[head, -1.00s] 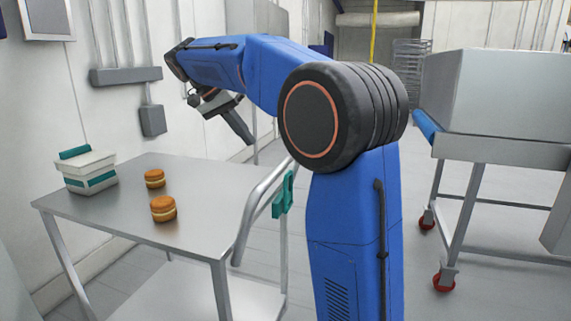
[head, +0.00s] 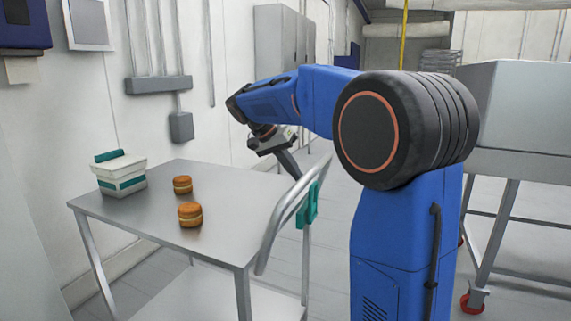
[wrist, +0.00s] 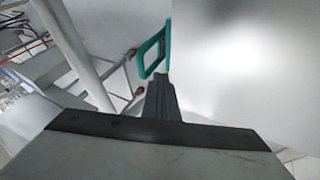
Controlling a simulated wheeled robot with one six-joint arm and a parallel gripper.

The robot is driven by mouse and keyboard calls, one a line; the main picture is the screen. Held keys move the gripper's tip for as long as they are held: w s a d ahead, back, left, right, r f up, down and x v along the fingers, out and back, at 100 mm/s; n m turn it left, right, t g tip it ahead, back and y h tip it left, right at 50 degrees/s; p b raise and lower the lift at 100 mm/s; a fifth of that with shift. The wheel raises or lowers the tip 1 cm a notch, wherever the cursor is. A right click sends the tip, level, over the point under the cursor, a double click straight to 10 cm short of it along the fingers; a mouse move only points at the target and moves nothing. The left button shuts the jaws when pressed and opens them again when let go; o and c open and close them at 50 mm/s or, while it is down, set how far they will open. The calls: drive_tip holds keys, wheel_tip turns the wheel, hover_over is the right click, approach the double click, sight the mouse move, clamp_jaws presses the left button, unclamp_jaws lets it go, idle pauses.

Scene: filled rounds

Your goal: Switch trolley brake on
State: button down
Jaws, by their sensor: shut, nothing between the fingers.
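The trolley (head: 235,187) is a grey metal cart with a flat top and a tubular handle (head: 280,222) on its right side. The brake is a teal part (head: 309,205) on the post by the handle. In the wrist view the brake (wrist: 152,53) shows as a teal loop frame, just beyond the fingertips. My gripper (head: 295,172) is shut and empty, pointing down near the upper end of the handle. It also shows in the wrist view (wrist: 161,82). I cannot tell whether the fingertips touch the brake; they look apart from it.
On the trolley top stand a white tub with a teal band (head: 121,178) and two orange-brown filled rounds (head: 182,185) (head: 190,214). A wall lies behind. At the right stands a large steel unit on legs (head: 520,120) with red castors. Grey floor is clear between them.

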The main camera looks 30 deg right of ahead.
drive_tip(key=shift+s+d+f, duration=0.2)
drive_tip(key=shift+s+d, duration=0.55)
drive_tip(key=shift+s, duration=0.25)
drive_tip(key=s+d, duration=0.2)
drive_tip(key=s, duration=0.1)
drive_tip(key=shift+d+r, duration=0.15)
drive_tip(key=shift+d, duration=0.05)
